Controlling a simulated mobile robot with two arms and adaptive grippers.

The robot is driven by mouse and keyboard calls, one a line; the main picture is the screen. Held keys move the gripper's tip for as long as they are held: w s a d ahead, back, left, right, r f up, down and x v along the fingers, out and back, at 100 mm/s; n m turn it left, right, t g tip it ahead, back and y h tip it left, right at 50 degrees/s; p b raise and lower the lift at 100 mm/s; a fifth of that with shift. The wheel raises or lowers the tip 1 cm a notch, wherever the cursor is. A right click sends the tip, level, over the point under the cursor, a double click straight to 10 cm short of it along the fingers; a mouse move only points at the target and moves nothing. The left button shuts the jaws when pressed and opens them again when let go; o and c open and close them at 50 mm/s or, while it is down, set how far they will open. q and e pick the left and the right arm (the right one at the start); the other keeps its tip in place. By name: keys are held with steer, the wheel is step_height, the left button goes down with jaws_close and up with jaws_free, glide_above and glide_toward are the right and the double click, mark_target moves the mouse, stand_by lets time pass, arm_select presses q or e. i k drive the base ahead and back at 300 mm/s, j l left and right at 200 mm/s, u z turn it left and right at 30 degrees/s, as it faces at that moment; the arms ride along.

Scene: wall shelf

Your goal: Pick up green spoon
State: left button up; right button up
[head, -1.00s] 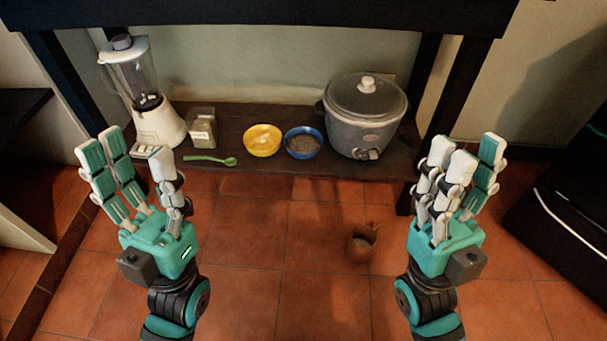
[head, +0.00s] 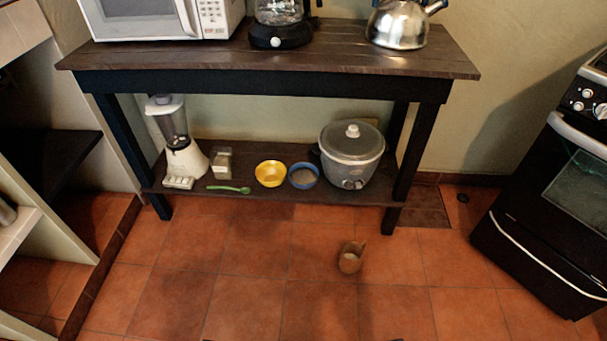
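The green spoon (head: 229,189) lies flat on the lower shelf (head: 340,194) near its front edge. Its bowl end points right, toward the yellow bowl (head: 270,173), and its handle points left, toward the blender (head: 184,155). Nothing covers the spoon. A jar (head: 221,162) stands just behind it. Neither of my grippers is recognisable in the head view now; only tiny dark bits show at the bottom edge.
A blue bowl (head: 303,175) and a rice cooker (head: 351,157) stand to the right. The upper shelf holds a microwave (head: 150,18), a coffee maker (head: 280,25) and a kettle (head: 398,25). A brown pot (head: 351,257) sits on the floor. A black oven (head: 560,190) stands right.

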mark_target(244, 191)
steer(key=i+j, duration=0.15)
steer(key=i, duration=0.6)
steer(key=i+j, duration=0.1)
steer(key=i, duration=0.6)
